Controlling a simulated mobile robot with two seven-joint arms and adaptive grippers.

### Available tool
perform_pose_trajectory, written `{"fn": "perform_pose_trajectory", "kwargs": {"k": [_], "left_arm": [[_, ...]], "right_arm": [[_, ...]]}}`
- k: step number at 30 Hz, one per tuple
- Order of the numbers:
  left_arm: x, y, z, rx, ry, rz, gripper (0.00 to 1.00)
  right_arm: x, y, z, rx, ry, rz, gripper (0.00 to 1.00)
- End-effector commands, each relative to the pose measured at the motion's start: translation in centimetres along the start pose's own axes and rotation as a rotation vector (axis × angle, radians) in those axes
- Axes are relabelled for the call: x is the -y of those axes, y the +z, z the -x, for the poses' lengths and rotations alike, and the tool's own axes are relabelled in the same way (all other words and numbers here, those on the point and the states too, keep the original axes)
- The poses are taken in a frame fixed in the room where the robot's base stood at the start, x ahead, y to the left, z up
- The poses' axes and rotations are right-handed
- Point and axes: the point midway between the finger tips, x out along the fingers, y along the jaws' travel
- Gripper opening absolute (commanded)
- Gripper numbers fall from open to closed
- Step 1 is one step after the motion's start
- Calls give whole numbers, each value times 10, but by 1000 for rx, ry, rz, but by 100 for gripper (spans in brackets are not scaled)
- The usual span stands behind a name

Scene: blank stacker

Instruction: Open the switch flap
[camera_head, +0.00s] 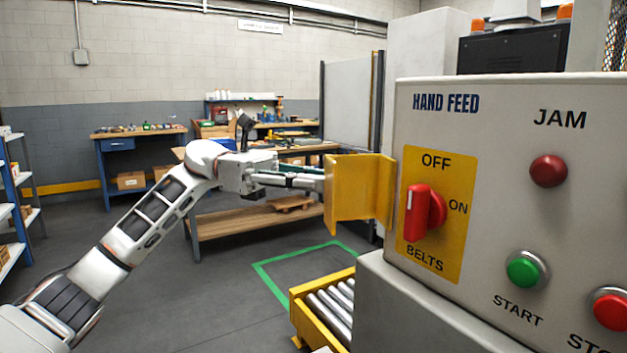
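The yellow switch flap (360,188) stands swung out to the left of the yellow switch plate on the grey HAND FEED panel. The red rotary switch (422,212) is uncovered, its white mark pointing up toward OFF. My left gripper (318,182) reaches in from the left, its fingers level with the flap's upper half and their tips at its outer left edge. The tips are partly hidden there, so I cannot tell whether they touch the flap or are open or shut. My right gripper is not in view.
The panel also carries a red JAM light (548,171), a green START button (523,270) and a red button (611,311) at the right edge. A roller conveyor (330,308) lies below the flap. A wooden workbench (262,220) stands behind my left arm.

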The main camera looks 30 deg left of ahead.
Motion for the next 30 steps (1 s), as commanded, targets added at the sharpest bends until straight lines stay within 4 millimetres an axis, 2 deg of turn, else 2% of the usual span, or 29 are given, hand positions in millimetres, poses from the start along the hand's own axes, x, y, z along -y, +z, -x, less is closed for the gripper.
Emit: {"fn": "perform_pose_trajectory", "kwargs": {"k": [1,7,8,9,30], "left_arm": [[-2,-3,-6,-3,-1,-4,0],[-2,-3,-7,-4,-1,-3,0],[-2,-3,-7,-4,-1,-3,26],[-2,-3,-7,-4,-1,-3,34],[-3,-3,-4,-1,5,-2,34]], "right_arm": [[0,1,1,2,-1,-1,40],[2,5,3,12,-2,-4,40],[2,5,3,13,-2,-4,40],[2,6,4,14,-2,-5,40],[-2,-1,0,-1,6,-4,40]]}}
